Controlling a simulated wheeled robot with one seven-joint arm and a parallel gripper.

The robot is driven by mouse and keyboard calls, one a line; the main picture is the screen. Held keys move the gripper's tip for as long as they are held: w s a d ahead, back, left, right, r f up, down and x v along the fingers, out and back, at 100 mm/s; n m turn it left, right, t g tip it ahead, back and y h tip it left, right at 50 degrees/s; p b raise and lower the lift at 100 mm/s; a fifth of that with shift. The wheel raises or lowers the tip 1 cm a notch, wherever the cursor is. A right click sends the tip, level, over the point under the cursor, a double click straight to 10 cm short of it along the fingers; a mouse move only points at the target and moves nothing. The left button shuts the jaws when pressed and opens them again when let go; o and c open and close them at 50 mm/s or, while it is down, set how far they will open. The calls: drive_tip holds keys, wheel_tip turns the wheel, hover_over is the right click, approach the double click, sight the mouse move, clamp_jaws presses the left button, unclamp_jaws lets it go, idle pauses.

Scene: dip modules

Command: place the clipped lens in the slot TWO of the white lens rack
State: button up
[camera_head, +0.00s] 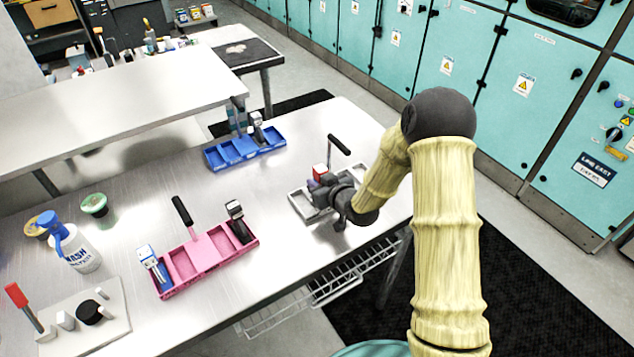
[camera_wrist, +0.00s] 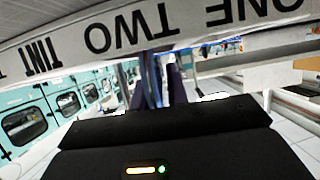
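The white lens rack (camera_head: 300,203) is a pale tray with an upright black handle (camera_head: 339,145), near the table's right end. My gripper (camera_head: 326,187) is low over it and hides much of its inside. A small red-topped piece (camera_head: 320,171) shows beside my gripper; I cannot tell whether it is held or stands in the rack. In the wrist view, the rack's label strip (camera_wrist: 185,27) crosses the top and reads ONE, TWO and TINT upside down. Dark bluish upright shapes (camera_wrist: 165,78) stand below TWO; I cannot tell fingers from lens there. The grip itself is hidden.
A pink rack (camera_head: 203,256) with clipped pieces lies to the left. A blue rack (camera_head: 232,153) with similar pieces is behind. The metal table (camera_head: 275,255) is bare between the racks.

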drive_tip(key=shift+o, duration=1.1)
drive_tip(key=shift+r, duration=0.15)
drive_tip(key=shift+s+d+r, duration=0.1)
drive_tip(key=b+v, duration=0.2)
drive_tip(key=v, duration=0.9)
drive_tip(key=shift+s+d, duration=0.2)
drive_tip(key=shift+s, duration=0.05)
